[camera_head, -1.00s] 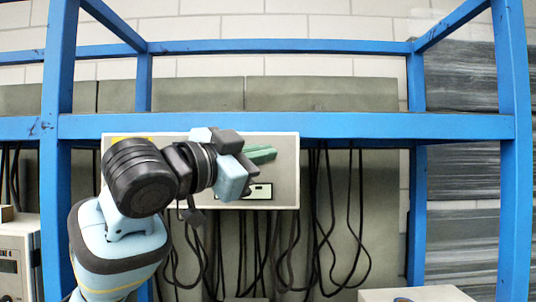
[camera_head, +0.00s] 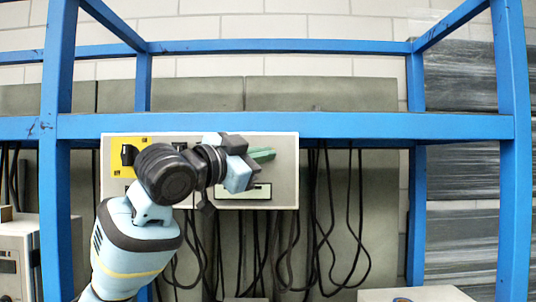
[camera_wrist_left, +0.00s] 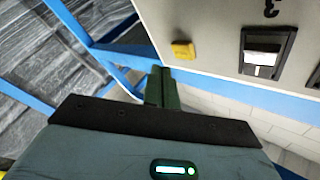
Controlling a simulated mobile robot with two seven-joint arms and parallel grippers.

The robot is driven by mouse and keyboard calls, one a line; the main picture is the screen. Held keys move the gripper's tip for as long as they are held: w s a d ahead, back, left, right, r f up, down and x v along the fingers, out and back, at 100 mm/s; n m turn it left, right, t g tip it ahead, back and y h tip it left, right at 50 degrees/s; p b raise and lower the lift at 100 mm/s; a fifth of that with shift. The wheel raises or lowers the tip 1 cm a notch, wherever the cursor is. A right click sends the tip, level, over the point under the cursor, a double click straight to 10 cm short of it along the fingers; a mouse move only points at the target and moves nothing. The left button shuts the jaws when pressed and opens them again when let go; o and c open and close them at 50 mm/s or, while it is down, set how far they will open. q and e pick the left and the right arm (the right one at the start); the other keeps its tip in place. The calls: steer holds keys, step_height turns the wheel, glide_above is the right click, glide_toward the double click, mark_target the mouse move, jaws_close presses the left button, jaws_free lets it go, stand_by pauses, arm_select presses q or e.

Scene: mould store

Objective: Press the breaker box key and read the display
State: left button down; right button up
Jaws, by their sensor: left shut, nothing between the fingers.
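The breaker box (camera_head: 286,172) is a pale panel hanging below the blue shelf beam in the head view. Its left end has a yellow patch with a black rotary switch (camera_head: 128,155). A pale display window (camera_head: 258,191) sits low on the right; I cannot read it. My left gripper (camera_head: 264,155) is in front of the box's right part, its green fingers shut and empty. In the left wrist view, the fingers (camera_wrist_left: 160,88) are near a yellow key (camera_wrist_left: 183,50) on the panel, seemingly apart from it. A black-framed switch (camera_wrist_left: 263,52) is beside it. My right gripper is out of view.
Blue rack posts (camera_head: 515,150) stand on both sides, with a beam (camera_head: 330,126) above the box. Black cables (camera_head: 330,230) hang below it. A grey cabinet (camera_head: 18,255) stands at lower left, and a pale box top (camera_head: 420,294) at lower right.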

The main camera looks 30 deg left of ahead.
arm_select(q)
steer(key=shift+w+a, duration=0.4)
steer(key=shift+w, duration=0.2)
stand_by(1.7)
steer(key=shift+w+a, duration=0.2)
steer(key=shift+w, duration=0.15)
steer(key=shift+w+a, duration=0.2)
steer(key=shift+w, duration=0.1)
stand_by(0.7)
steer(key=shift+s+d, duration=0.1)
steer(key=shift+s, duration=0.1)
steer(key=shift+s+d, duration=0.3)
steer(key=shift+s, duration=0.2)
stand_by(0.3)
steer(key=shift+s+d, duration=0.45)
steer(key=shift+s, duration=0.25)
steer(key=shift+s+d, duration=0.4)
steer(key=shift+s, duration=0.3)
steer(key=shift+s+d, duration=0.45)
steer(key=shift+s, duration=0.25)
